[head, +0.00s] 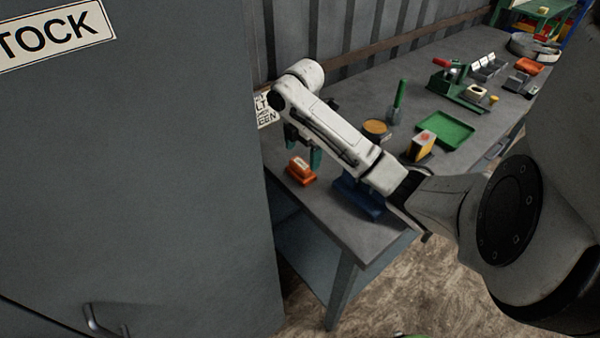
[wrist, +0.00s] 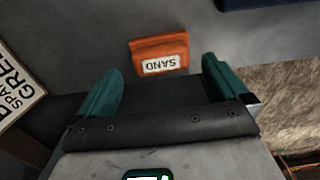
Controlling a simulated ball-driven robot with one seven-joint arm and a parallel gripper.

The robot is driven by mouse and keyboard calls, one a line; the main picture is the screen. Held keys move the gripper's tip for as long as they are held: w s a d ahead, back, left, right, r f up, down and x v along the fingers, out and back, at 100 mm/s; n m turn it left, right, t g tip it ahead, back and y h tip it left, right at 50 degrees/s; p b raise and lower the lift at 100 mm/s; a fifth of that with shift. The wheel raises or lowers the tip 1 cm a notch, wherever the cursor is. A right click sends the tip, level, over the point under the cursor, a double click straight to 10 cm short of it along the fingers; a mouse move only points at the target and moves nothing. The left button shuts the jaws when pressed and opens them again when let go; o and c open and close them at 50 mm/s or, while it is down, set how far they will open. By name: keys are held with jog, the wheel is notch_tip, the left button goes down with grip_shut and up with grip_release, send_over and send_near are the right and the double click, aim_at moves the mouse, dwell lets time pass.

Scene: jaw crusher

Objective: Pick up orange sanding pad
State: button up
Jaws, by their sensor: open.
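The orange sanding pad (head: 301,171) lies near the left front corner of the grey workbench (head: 330,216). In the wrist view the pad (wrist: 158,50) has a white label reading SAND and sits beyond the fingertips, roughly between their lines. My gripper (head: 303,152) is above the bench, at the far side of the pad in the head view. In the wrist view my gripper (wrist: 158,76) shows its two green fingers spread wide with nothing between them. How high the fingers are above the bench is hard to tell.
A blue object (head: 359,196) stands close to the right of the pad, partly under my arm. A tall grey cabinet (head: 140,190) stands left of the bench.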

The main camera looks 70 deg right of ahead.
aim_at(301, 163)
jog(key=shift+w+a+f+p, duration=0.15)
jog(key=shift+f+p, duration=0.4)
jog(key=shift+f, duration=2.15)
jog(key=c, duration=0.8)
jog(key=shift+r, duration=0.15)
jog(key=shift+r, duration=0.55)
jog(key=s+a+r+p, duration=0.3)
jog(key=s+a+r, duration=0.6)
jog(key=s+r, duration=0.2)
jog(key=shift+r+p, duration=0.3)
jog(key=shift+r, duration=0.05)
